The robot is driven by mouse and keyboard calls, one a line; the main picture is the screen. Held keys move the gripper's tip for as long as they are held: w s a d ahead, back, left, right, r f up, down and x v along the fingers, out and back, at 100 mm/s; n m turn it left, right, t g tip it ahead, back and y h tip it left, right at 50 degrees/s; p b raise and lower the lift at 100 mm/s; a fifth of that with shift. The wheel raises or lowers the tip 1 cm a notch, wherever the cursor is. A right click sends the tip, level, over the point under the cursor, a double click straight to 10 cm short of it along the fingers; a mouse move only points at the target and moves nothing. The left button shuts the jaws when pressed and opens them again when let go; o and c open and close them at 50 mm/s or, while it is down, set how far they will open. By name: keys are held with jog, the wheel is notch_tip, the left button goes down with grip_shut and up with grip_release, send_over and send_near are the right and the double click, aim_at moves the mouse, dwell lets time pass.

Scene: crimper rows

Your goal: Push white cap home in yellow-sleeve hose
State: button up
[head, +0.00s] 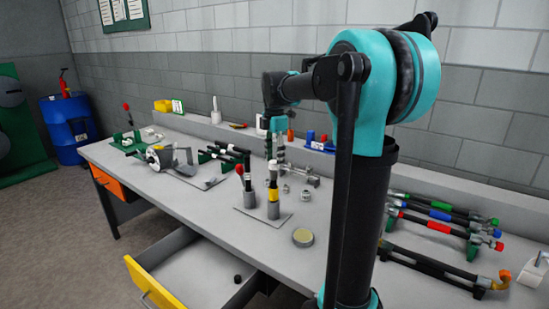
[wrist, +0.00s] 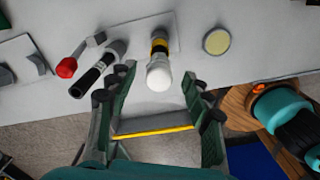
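The yellow-sleeve hose (head: 273,196) stands upright in a grey holder on a small plate on the bench. It is black with a yellow band. The white cap (wrist: 158,76) is at the hose's top end, nearest the wrist camera; I cannot tell how deep it sits. The yellow sleeve (wrist: 159,43) shows behind it in the wrist view. My gripper (head: 274,152) is above the hose, pointing down. In the wrist view its fingers are spread on either side of the cap, with gaps visible, so it is open and not gripping.
A second black hose (head: 247,184) with a white band stands beside it, near a red-tipped piece (head: 239,169). A round tin (head: 303,237) lies to the right. Racked hoses (head: 440,218) fill the bench's right. An open drawer (head: 195,280) juts out in front.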

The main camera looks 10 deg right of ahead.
aim_at(274, 161)
jog(key=shift+r, duration=0.1)
notch_tip(274, 161, up, 12)
dwell(0.6)
